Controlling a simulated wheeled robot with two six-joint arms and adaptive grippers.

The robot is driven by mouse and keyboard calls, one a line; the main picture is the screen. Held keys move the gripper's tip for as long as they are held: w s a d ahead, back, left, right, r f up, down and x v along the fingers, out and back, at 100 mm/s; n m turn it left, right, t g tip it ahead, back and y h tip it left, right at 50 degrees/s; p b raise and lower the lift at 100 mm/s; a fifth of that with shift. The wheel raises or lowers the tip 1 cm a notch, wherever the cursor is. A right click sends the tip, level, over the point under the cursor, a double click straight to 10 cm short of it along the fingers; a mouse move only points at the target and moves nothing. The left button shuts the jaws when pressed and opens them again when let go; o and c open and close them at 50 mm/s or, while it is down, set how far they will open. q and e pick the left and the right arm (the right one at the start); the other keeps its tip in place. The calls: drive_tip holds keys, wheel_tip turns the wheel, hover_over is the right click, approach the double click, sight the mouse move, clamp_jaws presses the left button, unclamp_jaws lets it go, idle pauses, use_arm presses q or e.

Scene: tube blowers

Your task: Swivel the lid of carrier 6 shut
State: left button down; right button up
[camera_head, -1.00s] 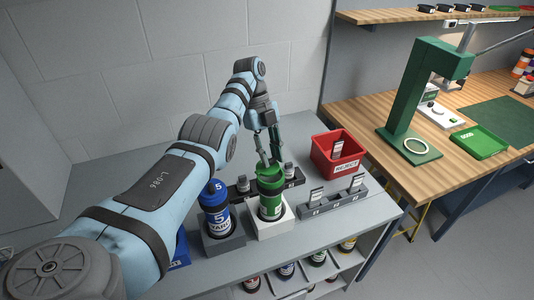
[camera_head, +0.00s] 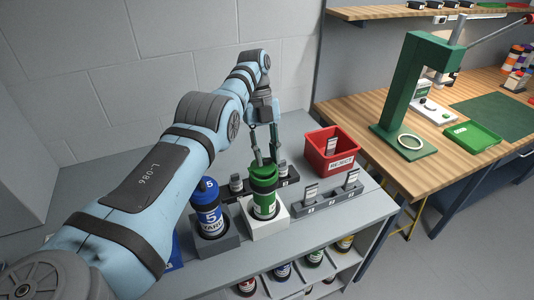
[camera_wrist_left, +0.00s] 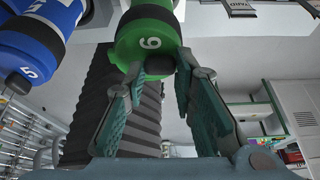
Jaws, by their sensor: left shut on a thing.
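Carrier 6 (camera_head: 264,206) is a green canister standing upright in a white holder (camera_head: 283,222) on the grey bench. Its green lid (camera_head: 262,171) is at the top; the lid also shows in the left wrist view with a white 6 (camera_wrist_left: 150,43). My left gripper (camera_head: 265,160) reaches down from above and behind, its fingers at the lid. In the left wrist view the fingertips (camera_wrist_left: 160,66) are at the lid's edge, shut on it. I cannot tell from these views whether the lid sits fully over the mouth. My right gripper is not in view.
Blue carrier 5 (camera_head: 208,208) stands close to the left in a dark holder. Grey racks with tags (camera_head: 327,202) and a red reject bin (camera_head: 318,160) are to the right. A wooden table with a green press (camera_head: 400,90) stands further right. Several canisters sit on the shelf below.

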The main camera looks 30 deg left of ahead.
use_arm(q)
drive_tip(key=shift+s+f, duration=0.1)
drive_tip(key=shift+f, duration=0.05)
drive_tip(key=c, duration=1.3)
unclamp_jaws()
drive_tip(key=shift+a, duration=0.2)
